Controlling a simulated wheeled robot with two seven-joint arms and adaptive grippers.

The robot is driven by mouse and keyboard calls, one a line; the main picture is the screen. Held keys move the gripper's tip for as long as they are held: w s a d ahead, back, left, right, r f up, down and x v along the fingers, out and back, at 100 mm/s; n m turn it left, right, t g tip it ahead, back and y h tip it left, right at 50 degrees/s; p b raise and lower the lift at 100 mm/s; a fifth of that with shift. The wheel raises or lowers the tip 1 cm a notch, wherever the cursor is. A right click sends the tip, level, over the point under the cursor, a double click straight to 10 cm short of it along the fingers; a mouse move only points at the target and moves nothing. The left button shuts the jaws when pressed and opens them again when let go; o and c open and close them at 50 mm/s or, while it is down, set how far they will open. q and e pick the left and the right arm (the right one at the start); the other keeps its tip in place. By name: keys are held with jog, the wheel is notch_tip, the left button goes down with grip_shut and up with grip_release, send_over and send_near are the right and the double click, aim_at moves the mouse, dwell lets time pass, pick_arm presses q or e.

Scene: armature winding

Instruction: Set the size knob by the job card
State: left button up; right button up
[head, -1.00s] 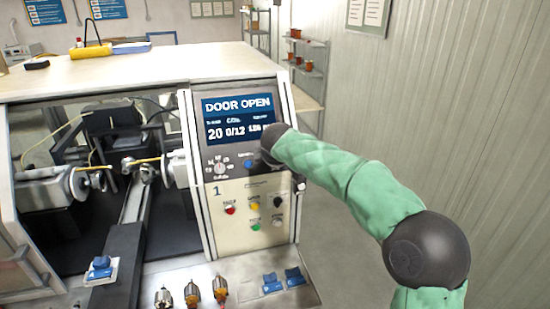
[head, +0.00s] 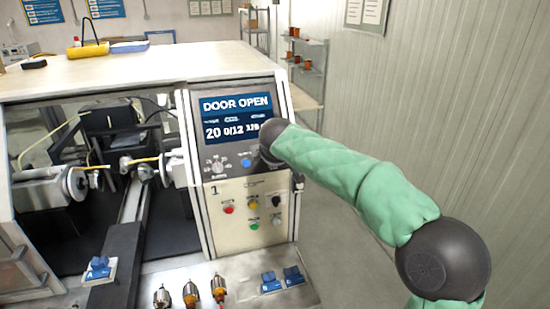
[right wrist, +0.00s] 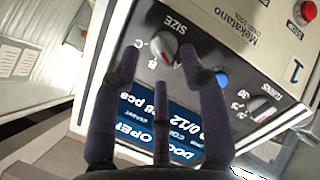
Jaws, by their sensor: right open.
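The size knob (right wrist: 163,46), grey with a small red mark, sits under the word SIZE on the dark control panel in the right wrist view. I cannot identify the job card in these frames. My left gripper is not in view.
The panel screen (head: 236,106) reads DOOR OPEN, with 20 and 0/12 below. A blue button (right wrist: 222,78) and the TURNS knob (right wrist: 260,107) are close to the gripper. Coloured buttons sit lower on the panel. Several armatures (head: 190,294) stand on the front ledge.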

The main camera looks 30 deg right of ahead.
jog(key=v, duration=0.8)
jog(key=shift+s, duration=0.2)
jog(key=shift+a, duration=0.15)
